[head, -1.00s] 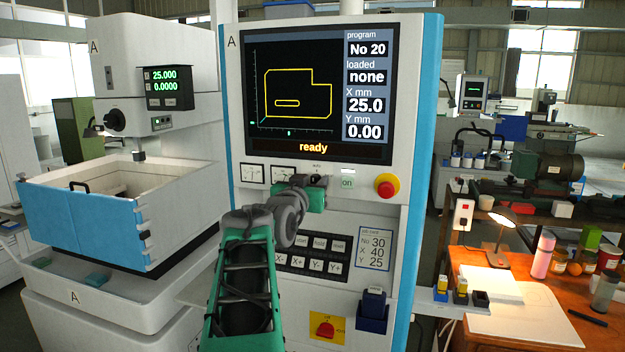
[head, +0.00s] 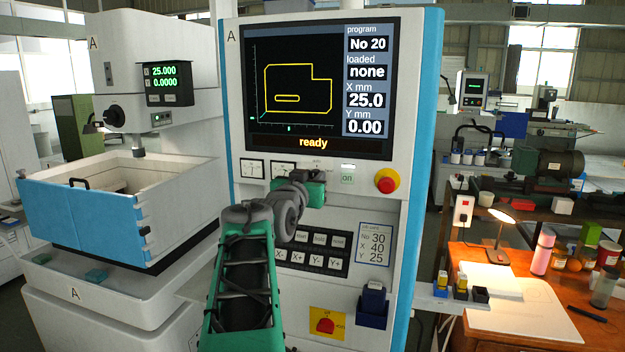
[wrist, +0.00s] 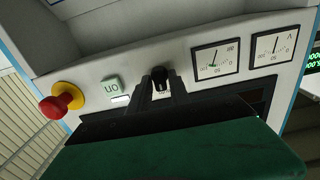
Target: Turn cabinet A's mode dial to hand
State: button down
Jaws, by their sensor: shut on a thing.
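Cabinet A (head: 425,150) stands upright with a lit screen reading "ready". Its mode dial (wrist: 160,73) is a small black knob on the panel below the screen, between the white meters and the green "on" button. My gripper (wrist: 161,86) is at the dial, its two dark fingers shut on the knob from either side. In the head view my gripper (head: 317,181) and wrist cover most of the dial. I cannot read which mode the dial points to, as its labels are mostly hidden.
The red emergency stop (head: 387,181) and green "on" button (head: 348,179) sit just right of the dial. Two meters (head: 253,169) sit left of it. A row of keys (head: 310,250) lies below. A wooden bench (head: 465,265) stands at the right.

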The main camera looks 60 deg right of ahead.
jog(key=shift+f+b, duration=0.15)
jog(key=shift+b, duration=0.2)
jog(key=shift+s+m+b, duration=0.15)
jog(key=shift+m+b, duration=6.65)
jog(key=shift+b, duration=1.35)
jog(key=c, duration=1.4)
grip_release()
